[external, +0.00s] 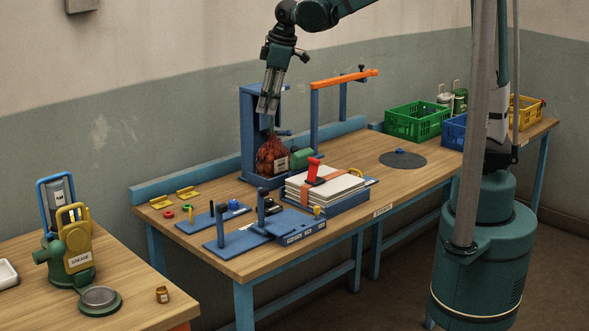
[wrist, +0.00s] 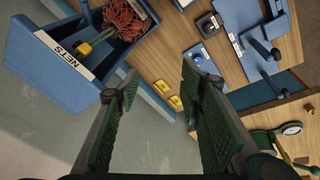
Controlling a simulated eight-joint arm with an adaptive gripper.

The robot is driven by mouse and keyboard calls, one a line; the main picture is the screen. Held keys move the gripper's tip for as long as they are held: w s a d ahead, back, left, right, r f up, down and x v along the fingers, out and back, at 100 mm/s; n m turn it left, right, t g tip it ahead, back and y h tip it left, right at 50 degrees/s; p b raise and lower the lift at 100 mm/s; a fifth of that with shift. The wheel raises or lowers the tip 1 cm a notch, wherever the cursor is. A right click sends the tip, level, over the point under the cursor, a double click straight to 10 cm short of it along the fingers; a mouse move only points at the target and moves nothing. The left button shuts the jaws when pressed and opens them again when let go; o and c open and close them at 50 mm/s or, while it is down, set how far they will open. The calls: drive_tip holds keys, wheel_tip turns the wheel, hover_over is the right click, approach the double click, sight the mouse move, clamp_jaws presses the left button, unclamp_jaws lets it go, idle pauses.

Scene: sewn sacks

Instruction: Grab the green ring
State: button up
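My gripper (external: 268,106) is high above the table, near the blue stand and over a red net sack (external: 272,155), to the right of the green ring. In the wrist view its two fingers (wrist: 158,115) are spread wide with nothing between them.
The blue stand (external: 249,130) and an orange-topped frame (external: 344,79) rise near my gripper. A blue bin labelled NETS (wrist: 45,70) is at upper left in the wrist view. Yellow brackets (external: 187,192) lie behind the rings. A stack of white sheets (external: 325,187) stands mid-table.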

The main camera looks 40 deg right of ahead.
drive_tip(key=w+a+f+n+g, duration=0.1)
drive_tip(key=w+a+f+n, duration=0.1)
drive_tip(key=w+a+f, duration=0.3)
drive_tip(key=w+a+f+n, duration=0.2)
drive_tip(key=w+a+f, duration=0.15)
drive_tip(key=a, duration=0.35)
drive_tip(key=n+g, duration=0.2)
drive_tip(key=n, duration=0.2)
approach(187, 208)
drive_tip(key=shift+w+d+f+h, duration=0.15)
drive_tip(key=shift+w+d+h, duration=0.25)
drive_tip(key=shift+w, duration=0.2)
drive_tip(key=shift+f, duration=1.3)
drive_tip(key=shift+f, duration=0.1)
drive_tip(key=shift+s+f, duration=0.1)
drive_tip(key=shift+f, duration=2.4)
drive_tip(key=c, duration=0.8)
